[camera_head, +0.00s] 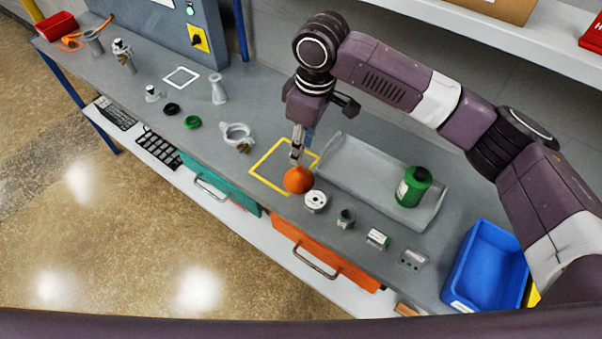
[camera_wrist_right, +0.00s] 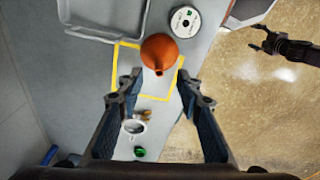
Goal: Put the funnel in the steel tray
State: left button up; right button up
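The orange funnel (camera_head: 298,180) stands on the bench at the near right corner of the yellow square outline. In the right wrist view the funnel (camera_wrist_right: 160,52) lies ahead of my fingertips, its narrow spout toward me. My right gripper (camera_head: 297,150) is just above and behind it in the head view. Its two fingers (camera_wrist_right: 158,88) are spread wide with nothing between them. The steel tray (camera_head: 350,185) is to the right of the funnel and holds a green canister (camera_head: 413,187). My left gripper (camera_wrist_right: 268,38) shows small at the right wrist view's edge, its fingers apart.
A white-topped round part (camera_head: 315,201) stands close beside the funnel. Several small parts line the bench's front edge toward a blue bin (camera_head: 487,268). A metal ring fitting (camera_head: 237,134) lies to the left. The tray's left half is clear. A shelf (camera_head: 500,35) hangs behind.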

aim_at(299, 170)
jog(key=f, duration=0.1)
jog(key=f+p, duration=0.1)
jog(key=f, duration=0.1)
jog(key=f+p, duration=0.1)
jog(key=f, duration=0.1)
jog(key=shift+w+a+f, duration=0.2)
jog(key=shift+a, duration=0.15)
jog(key=shift+f, duration=0.3)
jog(key=shift+a, duration=0.1)
jog(key=shift+c, duration=0.6)
grip_shut()
